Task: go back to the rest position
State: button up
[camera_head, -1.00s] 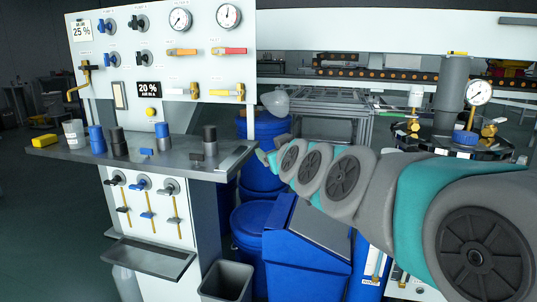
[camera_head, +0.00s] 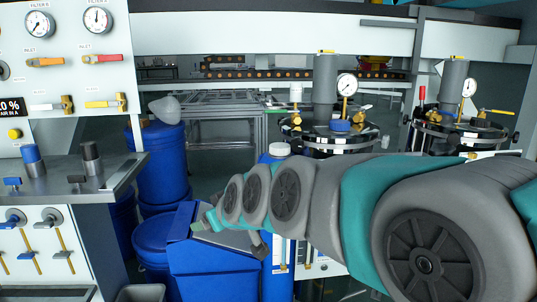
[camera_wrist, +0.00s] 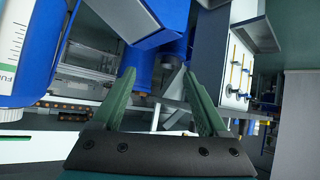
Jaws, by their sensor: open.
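My gripper (camera_wrist: 158,74) shows in the wrist view as two green fingers spread wide apart, with nothing between them. In the head view my gripper (camera_head: 203,222) is small at the far left end of my grey and teal arm, which reaches in from the right. It appears in front of the blue bin with a slanted lid (camera_head: 215,268); I cannot tell whether it touches it. The fingertips are hard to make out there.
A white panel (camera_head: 65,75) with gauges and valves and its grey shelf (camera_head: 110,180) stand at left. Blue drums (camera_head: 162,175) are behind the bin. A blue cylinder (camera_head: 278,270) stands beside it. Tanks with gauges (camera_head: 338,142) stand at right. Dark floor shows between.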

jog(key=s+d+f+m+g+h, duration=0.2)
jog(key=s+d+f, duration=0.3)
jog(key=s+d, duration=0.4)
jog(key=s+d+f+m+g+h, duration=0.2)
jog(key=s+d+f+m+g, duration=0.2)
jog(key=s+d, duration=0.5)
jog(key=s+d+f+m+g+h, duration=0.2)
jog(key=s+d+f, duration=0.6)
jog(key=s, duration=0.5)
jog(key=shift+s+d+f+m+g+h, duration=0.2)
jog(key=shift+s+d+m+g+h, duration=0.25)
jog(key=shift+d+g, duration=0.7)
jog(key=shift+w, duration=0.15)
